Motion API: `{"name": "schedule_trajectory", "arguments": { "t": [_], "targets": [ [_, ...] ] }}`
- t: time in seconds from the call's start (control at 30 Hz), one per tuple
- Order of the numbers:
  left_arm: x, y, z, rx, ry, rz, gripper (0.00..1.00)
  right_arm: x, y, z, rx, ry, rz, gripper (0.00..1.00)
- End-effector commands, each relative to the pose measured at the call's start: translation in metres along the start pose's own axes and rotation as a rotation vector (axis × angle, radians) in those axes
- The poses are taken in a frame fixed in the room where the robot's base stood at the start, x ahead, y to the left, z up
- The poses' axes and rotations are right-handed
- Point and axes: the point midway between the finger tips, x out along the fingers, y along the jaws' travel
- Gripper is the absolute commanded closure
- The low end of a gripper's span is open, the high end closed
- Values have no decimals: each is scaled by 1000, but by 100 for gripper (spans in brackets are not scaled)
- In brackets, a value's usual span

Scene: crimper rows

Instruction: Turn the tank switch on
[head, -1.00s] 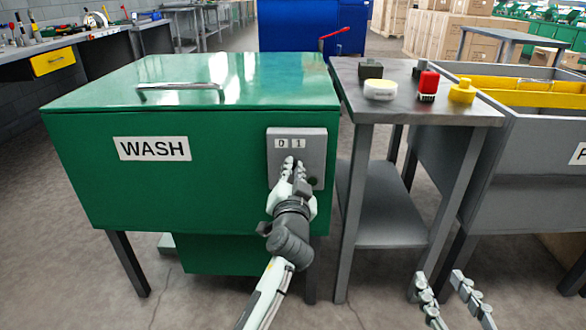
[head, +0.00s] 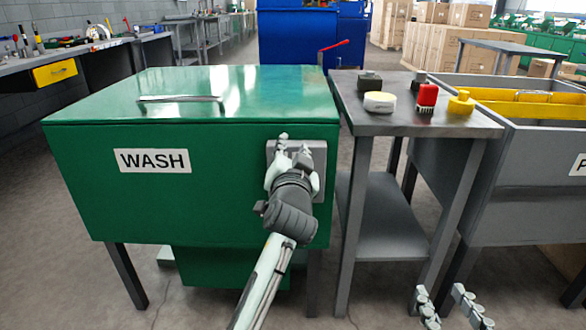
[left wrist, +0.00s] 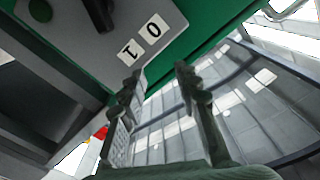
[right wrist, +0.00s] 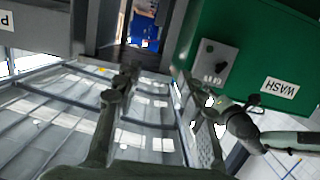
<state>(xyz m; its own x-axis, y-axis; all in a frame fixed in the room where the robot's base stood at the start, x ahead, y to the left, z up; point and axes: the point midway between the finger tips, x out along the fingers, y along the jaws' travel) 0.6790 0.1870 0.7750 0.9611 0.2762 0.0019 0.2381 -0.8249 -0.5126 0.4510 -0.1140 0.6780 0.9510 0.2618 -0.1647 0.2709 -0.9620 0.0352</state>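The green tank marked WASH (head: 110,185) stands at left with a grey switch panel (head: 320,147) on its front right. In the left wrist view the panel (left wrist: 85,48) shows 0 and 1 labels, a black switch handle (left wrist: 98,14) and a green round part (left wrist: 40,10). My left gripper (head: 292,148) is in front of the panel and hides most of it in the head view. Its fingers are apart and empty (left wrist: 158,78); the handle is outside them, and contact is not visible. My right gripper (head: 446,294) is open and empty, low at right (right wrist: 158,85).
A grey side table (head: 385,122) right of the tank holds a white-yellow round item (head: 380,102), a red item (head: 427,98) and a yellow item (head: 461,102). A grey basin (head: 530,150) stands further right. Open floor lies in front.

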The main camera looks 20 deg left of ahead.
Motion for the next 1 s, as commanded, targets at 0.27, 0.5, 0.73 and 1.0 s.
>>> {"name": "schedule_trajectory", "arguments": {
  "t": [0.27, 0.5, 0.73, 1.0],
  "targets": [
    [0, -10, -17, 1, 0, 0, 68, 0, 0, 0, 0, 0, 0, 60],
    [0, -10, -16, 1, -1, 0, 68, 0, 0, 0, 0, -3, 1, 60],
    [-14, -2, 17, -29, -25, -30, 68, -14, 32, 60, -30, -310, 64, 60],
    [-57, 25, 72, -78, -14, -25, 68, -104, 93, 159, -34, -911, 208, 60]
  ]
}}
